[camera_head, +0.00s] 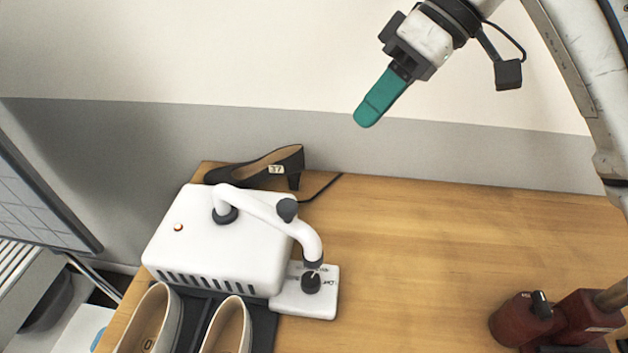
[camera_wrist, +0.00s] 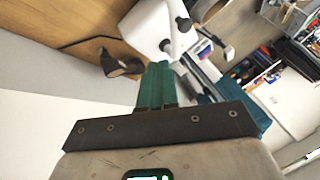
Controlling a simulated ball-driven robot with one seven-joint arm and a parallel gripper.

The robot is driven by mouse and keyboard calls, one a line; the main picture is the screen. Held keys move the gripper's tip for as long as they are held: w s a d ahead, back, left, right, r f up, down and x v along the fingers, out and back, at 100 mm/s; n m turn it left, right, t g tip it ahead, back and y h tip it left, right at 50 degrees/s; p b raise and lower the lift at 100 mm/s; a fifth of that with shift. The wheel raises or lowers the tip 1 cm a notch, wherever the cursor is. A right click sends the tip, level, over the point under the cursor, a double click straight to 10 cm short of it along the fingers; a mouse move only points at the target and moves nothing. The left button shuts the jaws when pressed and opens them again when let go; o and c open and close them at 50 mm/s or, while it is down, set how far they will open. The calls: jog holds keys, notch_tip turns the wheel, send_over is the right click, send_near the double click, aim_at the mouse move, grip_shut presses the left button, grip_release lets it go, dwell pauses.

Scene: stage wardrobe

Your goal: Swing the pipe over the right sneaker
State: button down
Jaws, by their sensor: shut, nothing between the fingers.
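A white curved pipe (camera_head: 270,211) rises from the top of a white machine (camera_head: 205,240) and bends down to the right. Its dark-tipped outlet is above a small white plate (camera_head: 292,301) with a black knob (camera_head: 311,283). A dark knob (camera_head: 287,209) sits on the pipe. The right sneaker (camera_head: 229,328) and the left sneaker (camera_head: 150,322), both beige, stand in front of the machine, cut off by the lower edge. My gripper (camera_head: 367,118) has its teal fingers shut and empty, high above and behind the table. The machine also shows in the wrist view (camera_wrist: 155,28), beyond my fingers (camera_wrist: 156,75).
A black heeled shoe (camera_head: 265,168) tagged 37 stands behind the machine, with a dark cable beside it. Dark red containers (camera_head: 528,320) stand at the right front. The wooden table (camera_head: 420,250) is clear in the middle. A grey-and-white wall (camera_head: 450,150) rises behind.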

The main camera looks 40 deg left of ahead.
jog(key=s+r+x, duration=0.1)
jog(key=s+x, duration=0.1)
jog(key=x, duration=1)
jog(key=shift+s+d+f, duration=0.2)
jog(key=shift+s+f, duration=0.05)
jog(key=shift+s, duration=0.25)
jog(key=shift+p, duration=0.35)
